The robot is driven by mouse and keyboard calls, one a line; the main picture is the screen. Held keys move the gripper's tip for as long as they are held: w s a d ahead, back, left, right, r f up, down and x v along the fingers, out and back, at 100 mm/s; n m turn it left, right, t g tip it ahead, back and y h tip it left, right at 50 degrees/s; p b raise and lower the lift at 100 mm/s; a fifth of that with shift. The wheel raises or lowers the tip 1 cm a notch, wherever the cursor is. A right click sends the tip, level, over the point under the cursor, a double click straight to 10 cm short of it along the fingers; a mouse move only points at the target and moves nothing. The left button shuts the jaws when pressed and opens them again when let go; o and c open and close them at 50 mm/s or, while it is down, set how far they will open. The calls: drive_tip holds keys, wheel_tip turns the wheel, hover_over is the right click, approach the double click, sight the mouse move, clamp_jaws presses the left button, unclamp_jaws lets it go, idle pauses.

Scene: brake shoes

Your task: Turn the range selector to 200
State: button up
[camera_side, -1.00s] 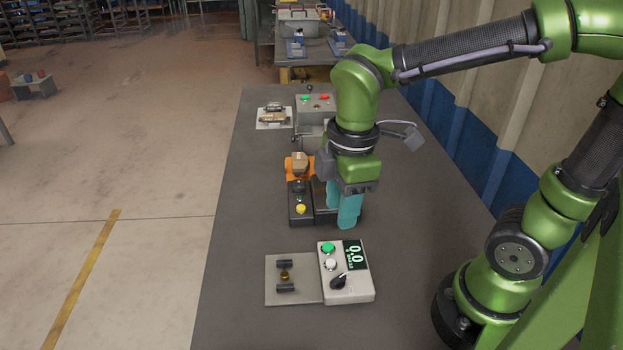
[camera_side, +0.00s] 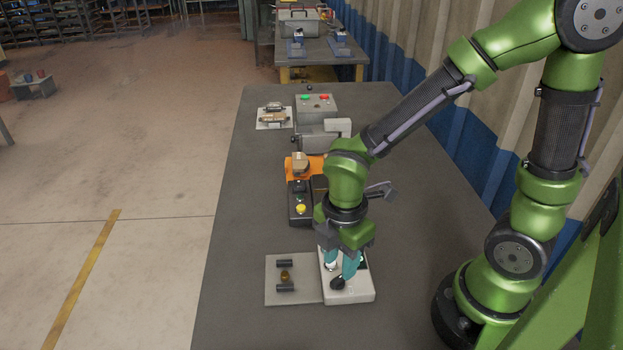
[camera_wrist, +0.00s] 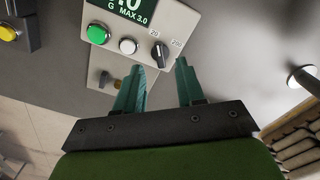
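The range selector (camera_wrist: 159,54) is a black knob on a light grey instrument box (camera_wrist: 182,22). In the wrist view its white pointer line aims up, between labels that seem to read 20 and 200. My gripper (camera_wrist: 163,75) has two teal fingers spread apart, one on each side below the knob, with nothing between them. In the side view my gripper (camera_side: 339,270) is over the instrument box (camera_side: 352,294), its fingertips close above the selector (camera_side: 338,283). I cannot tell whether they touch it.
A green button (camera_wrist: 98,34) and a white button (camera_wrist: 128,46) sit beside the selector. A plate with black pegs and a brass part (camera_side: 285,275) lies left of the box. A black box with a yellow button (camera_side: 301,208) stands behind. The table's right side is clear.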

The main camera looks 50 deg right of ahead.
sight(339, 278)
drive_tip(key=shift+f, duration=2.15)
clamp_jaws()
